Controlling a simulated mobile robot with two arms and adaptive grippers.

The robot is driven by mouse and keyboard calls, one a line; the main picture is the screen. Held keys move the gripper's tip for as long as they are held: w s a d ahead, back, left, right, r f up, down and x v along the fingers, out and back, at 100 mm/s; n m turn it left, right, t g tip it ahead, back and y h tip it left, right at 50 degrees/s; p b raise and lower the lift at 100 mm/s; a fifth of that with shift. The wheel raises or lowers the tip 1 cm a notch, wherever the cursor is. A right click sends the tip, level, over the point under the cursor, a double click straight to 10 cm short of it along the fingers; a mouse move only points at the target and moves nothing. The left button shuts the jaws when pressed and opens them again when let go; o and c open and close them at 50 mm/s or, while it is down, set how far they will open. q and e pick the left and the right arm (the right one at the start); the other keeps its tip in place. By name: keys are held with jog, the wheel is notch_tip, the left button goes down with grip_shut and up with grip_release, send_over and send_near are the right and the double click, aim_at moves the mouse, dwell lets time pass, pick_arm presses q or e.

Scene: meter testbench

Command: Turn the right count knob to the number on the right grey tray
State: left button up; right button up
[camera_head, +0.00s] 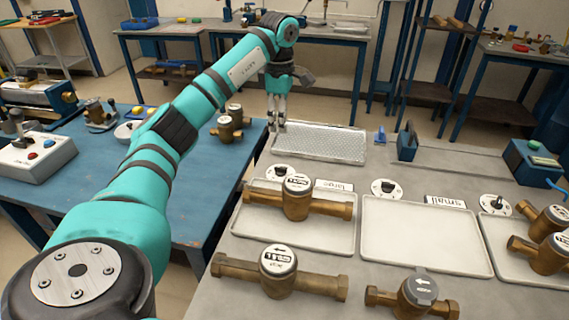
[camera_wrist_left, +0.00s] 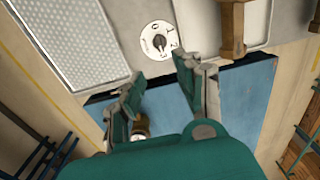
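The right count knob (camera_head: 495,204) is a black knob on a round white dial behind the right tray; its setting is too small to read. The right grey tray (camera_head: 493,234) is light grey and holds brass meters (camera_head: 549,253), partly cut off by the picture edge. My left gripper (camera_head: 277,124) hangs fingers-down beside the perforated tray, far left of that knob. In the left wrist view it (camera_wrist_left: 160,76) is open and empty, below the left dial (camera_wrist_left: 156,41) with its printed numbers. My right gripper is not in view.
The left dial (camera_head: 279,172) and middle dial (camera_head: 385,188) stand behind the left tray (camera_head: 248,229) and the empty middle tray (camera_head: 425,235). Signs read "large" (camera_head: 334,186) and "small" (camera_head: 445,202). Loose meters (camera_head: 278,272) lie in front. A perforated tray (camera_head: 320,141) is at the back.

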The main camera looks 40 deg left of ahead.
aim_at(281, 167)
pick_arm(q)
notch_tip(281, 167, down, 15)
jog(key=shift+r+p, duration=0.1)
jog(key=shift+p, duration=0.65)
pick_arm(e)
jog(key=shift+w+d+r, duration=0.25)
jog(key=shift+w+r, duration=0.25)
pick_arm(q)
grip_shut()
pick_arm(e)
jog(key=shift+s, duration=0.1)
